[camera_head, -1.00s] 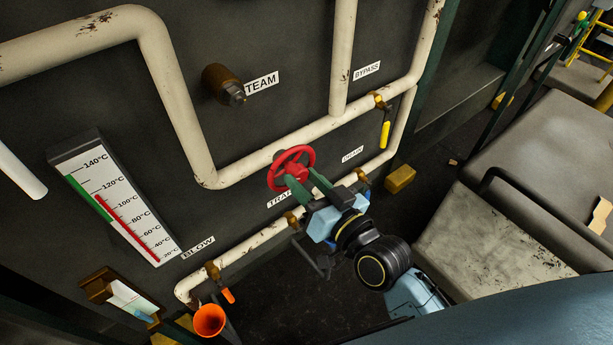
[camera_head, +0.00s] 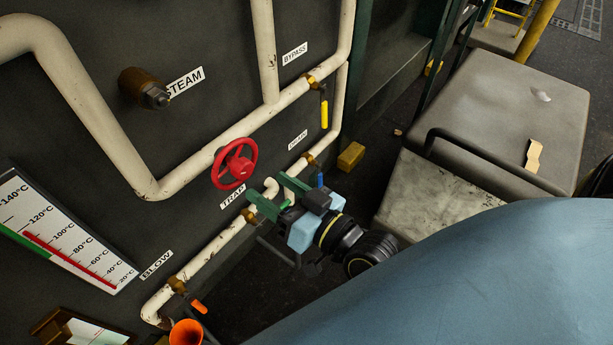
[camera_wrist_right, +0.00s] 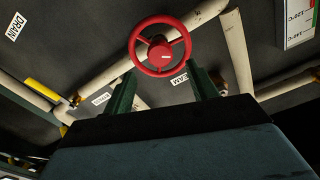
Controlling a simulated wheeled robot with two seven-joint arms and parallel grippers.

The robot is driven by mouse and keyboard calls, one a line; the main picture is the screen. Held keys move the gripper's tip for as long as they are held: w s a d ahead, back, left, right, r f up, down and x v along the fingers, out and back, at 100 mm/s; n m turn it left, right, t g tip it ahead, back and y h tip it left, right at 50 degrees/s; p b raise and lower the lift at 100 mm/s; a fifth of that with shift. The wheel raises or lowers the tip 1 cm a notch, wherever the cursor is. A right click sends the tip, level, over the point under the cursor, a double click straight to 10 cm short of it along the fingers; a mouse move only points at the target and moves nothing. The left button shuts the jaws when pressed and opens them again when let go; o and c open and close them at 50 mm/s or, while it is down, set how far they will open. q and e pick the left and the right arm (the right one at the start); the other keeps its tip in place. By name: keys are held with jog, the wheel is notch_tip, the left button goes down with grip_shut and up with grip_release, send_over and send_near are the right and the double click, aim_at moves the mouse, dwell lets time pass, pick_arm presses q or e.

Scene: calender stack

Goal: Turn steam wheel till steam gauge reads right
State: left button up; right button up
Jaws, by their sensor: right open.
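The red wheel (camera_head: 235,164) sits on the pale pipe above the TRAP label. It fills the top middle of the right wrist view (camera_wrist_right: 160,52). My right gripper (camera_head: 267,187) is open and empty, its green fingers just to the lower right of the wheel and apart from it. The gauge (camera_head: 62,238) is at the left of the head view; its red bar ends near the 120°C mark, and a green strip runs along its lower left side. A brass stem with a nut (camera_head: 146,89) stands by the STEAM label and has no wheel. My left gripper is out of view.
A yellow-handled valve (camera_head: 324,110) and an orange-handled valve (camera_head: 190,297) sit on the pipes. An orange funnel (camera_head: 186,333) is below. A grey bench (camera_head: 500,110) stands at the right. Dark floor lies between bench and wall.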

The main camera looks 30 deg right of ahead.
jog(key=b+v, duration=0.1)
jog(key=v, duration=0.7)
jog(key=s+d+f+g+h+b, duration=0.1)
jog(key=f+g+b, duration=0.1)
jog(key=f, duration=1)
jog(key=s+d+f+n+g+h+b, duration=0.1)
jog(key=d+f+g, duration=0.15)
jog(key=f, duration=0.95)
jog(key=s+d+f+g+h+b, duration=0.1)
jog(key=f+g+h+b, duration=0.15)
jog(key=f, duration=0.95)
jog(key=s+d+f+g+h+b, duration=0.1)
jog(key=s+f+g, duration=0.3)
jog(key=s+f, duration=0.6)
jog(key=s+d+f+n+g+b, duration=0.1)
jog(key=s+f+g, duration=0.4)
jog(key=s+f, duration=0.6)
notch_tip(320, 180, down, 5)
jog(key=shift+d+f+h+b, duration=0.2)
jog(key=shift+d+h+b, duration=0.15)
jog(key=shift+d+b, duration=0.6)
jog(key=shift+s, duration=0.1)
